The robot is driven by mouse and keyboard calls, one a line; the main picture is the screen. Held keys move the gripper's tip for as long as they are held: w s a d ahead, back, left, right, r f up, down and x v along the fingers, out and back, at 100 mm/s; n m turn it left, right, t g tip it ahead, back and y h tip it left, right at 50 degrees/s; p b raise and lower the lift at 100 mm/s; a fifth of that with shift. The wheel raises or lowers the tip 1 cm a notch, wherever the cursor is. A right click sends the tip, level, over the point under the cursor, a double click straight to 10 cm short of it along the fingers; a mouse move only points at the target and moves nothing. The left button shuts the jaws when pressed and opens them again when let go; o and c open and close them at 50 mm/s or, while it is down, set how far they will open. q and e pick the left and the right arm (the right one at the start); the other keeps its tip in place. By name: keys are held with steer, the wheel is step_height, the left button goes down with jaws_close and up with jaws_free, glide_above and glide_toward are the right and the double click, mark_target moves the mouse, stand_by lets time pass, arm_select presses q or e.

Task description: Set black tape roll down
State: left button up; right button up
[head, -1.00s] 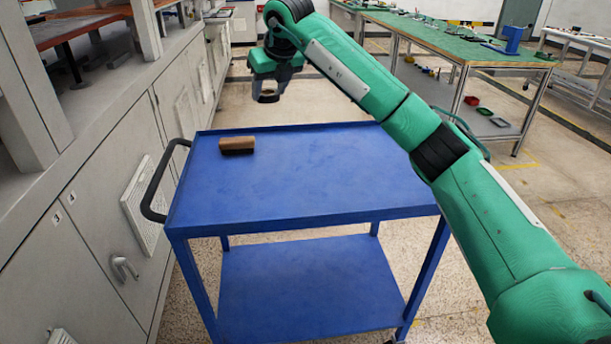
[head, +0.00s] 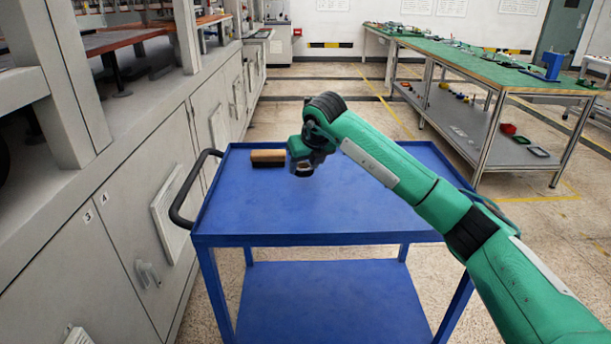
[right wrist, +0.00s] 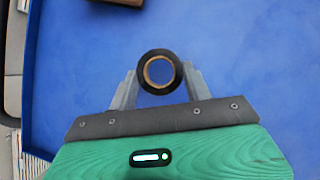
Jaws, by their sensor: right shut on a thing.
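The black tape roll (right wrist: 160,54) is a small dark ring with a tan core, seen from above in the right wrist view. My right gripper (right wrist: 160,76) is shut on it, one finger on each side. In the head view the right gripper (head: 304,168) shows small over the far part of the blue cart's top shelf (head: 330,208), with the roll low in its jaws. I cannot tell whether the roll touches the shelf. My left gripper is not in view.
A brown brush-like block (head: 267,158) lies on the cart's top just left of the right gripper; its edge shows in the wrist view (right wrist: 122,2). The rest of the top is clear. Grey cabinets (head: 130,200) stand left, a green-topped bench (head: 470,62) at back right.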

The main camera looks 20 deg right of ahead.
mark_target(307, 170)
step_height(307, 170, down, 3)
steer(key=shift+r, duration=0.1)
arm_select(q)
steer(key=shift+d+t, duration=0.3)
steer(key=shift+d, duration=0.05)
arm_select(e)
steer(key=shift+f, duration=0.2)
steer(key=shift+f, duration=0.15)
steer(key=o, duration=1)
steer(key=shift+c, duration=0.2)
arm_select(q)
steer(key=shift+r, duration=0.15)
